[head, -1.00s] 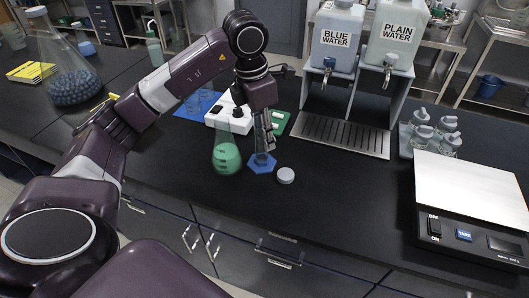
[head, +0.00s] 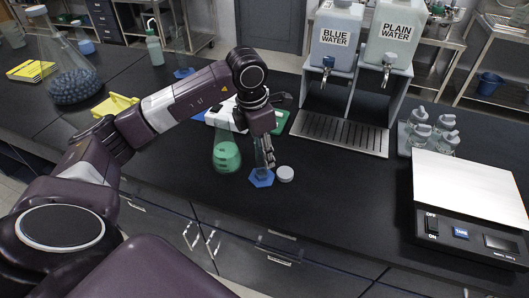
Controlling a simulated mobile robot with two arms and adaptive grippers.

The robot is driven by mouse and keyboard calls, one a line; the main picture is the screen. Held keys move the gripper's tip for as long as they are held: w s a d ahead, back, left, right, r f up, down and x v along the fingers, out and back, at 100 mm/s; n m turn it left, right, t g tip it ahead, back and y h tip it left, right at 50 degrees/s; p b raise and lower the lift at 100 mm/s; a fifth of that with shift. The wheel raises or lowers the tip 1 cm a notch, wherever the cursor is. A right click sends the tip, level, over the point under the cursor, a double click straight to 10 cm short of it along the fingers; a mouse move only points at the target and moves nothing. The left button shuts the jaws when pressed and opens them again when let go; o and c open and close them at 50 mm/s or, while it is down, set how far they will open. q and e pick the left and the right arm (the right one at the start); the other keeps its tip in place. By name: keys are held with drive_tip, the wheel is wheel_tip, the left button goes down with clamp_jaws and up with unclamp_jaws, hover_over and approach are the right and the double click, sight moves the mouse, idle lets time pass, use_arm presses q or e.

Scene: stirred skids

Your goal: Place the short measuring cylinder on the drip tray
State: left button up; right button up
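The short measuring cylinder (head: 260,157) is a narrow clear tube on a blue hexagonal base (head: 261,178). It is upright at the front of the black bench, just left of a round white cap. My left gripper (head: 267,158) is at its tube with the fingers closed around it; the fingers hide part of the tube. I cannot tell whether the base touches the bench. The drip tray (head: 340,133) is a flat slotted metal plate in front of the water dispensers, to the right of and behind the cylinder. Its top is bare. My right gripper is out of view.
A flask with green liquid (head: 227,156) stands close left of the cylinder, the white cap (head: 285,173) close right. Blue-water (head: 334,37) and plain-water (head: 394,35) tanks stand above the tray. Stoppered bottles (head: 432,130) and a scale (head: 468,195) are at right.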

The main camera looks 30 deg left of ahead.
use_arm(q)
drive_tip(key=shift+o, duration=1.2)
